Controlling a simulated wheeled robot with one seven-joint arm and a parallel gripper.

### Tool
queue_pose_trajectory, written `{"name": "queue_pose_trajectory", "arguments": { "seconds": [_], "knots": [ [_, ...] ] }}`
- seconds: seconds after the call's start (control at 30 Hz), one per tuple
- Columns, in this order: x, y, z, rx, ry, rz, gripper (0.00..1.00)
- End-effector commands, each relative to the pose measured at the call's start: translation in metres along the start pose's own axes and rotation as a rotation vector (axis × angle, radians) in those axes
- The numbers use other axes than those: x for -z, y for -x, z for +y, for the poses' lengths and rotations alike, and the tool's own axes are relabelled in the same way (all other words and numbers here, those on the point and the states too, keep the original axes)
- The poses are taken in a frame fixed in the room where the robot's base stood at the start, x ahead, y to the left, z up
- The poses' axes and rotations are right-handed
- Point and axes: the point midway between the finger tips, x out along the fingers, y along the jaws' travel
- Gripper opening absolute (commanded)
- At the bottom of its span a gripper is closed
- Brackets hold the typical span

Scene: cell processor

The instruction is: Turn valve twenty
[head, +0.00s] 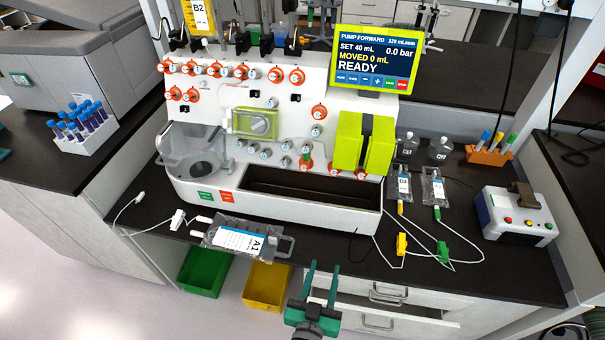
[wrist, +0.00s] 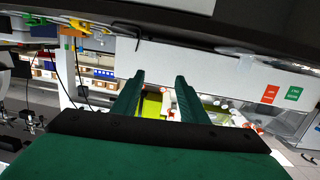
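The white cell processor (head: 330,211) stands on the black bench in the head view. Its front panel carries many small round valve knobs, some with orange rings, in a top row (head: 221,71), at the left (head: 183,95) and lower right (head: 306,162). Their numbers are too small to read, so I cannot tell which is valve twenty. My gripper (head: 324,268) is in front of the bench's front edge, below and well apart from the panel. Its two green fingers are spread and empty. In the wrist view my gripper (wrist: 159,77) also shows open, with blurred valves beyond it.
A screen (head: 376,60) above the panel reads READY. A bag labelled A1 (head: 243,240) lies at the bench's front edge. Green (head: 204,272) and yellow (head: 267,287) bins sit below. Tubing with yellow and green clamps, more bags and a small device (head: 517,215) occupy the right.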

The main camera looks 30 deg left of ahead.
Motion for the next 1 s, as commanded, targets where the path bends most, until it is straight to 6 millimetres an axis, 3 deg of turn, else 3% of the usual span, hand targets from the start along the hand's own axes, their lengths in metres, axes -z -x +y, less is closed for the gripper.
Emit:
{"name": "queue_pose_trajectory", "arguments": {
  "seconds": [0.1,0.3,0.5,0.77,1.0],
  "knots": [
    [0.024,-0.038,-0.026,0.028,0.004,0.033,0.4],
    [0.068,-0.089,-0.071,0.054,-0.002,0.083,0.4],
    [0.104,-0.117,-0.105,0.064,-0.016,0.117,0.4],
    [0.118,-0.131,-0.115,0.061,-0.024,0.13,0.4],
    [0.122,-0.162,-0.117,0.061,-0.024,0.13,0.4]
  ]
}}
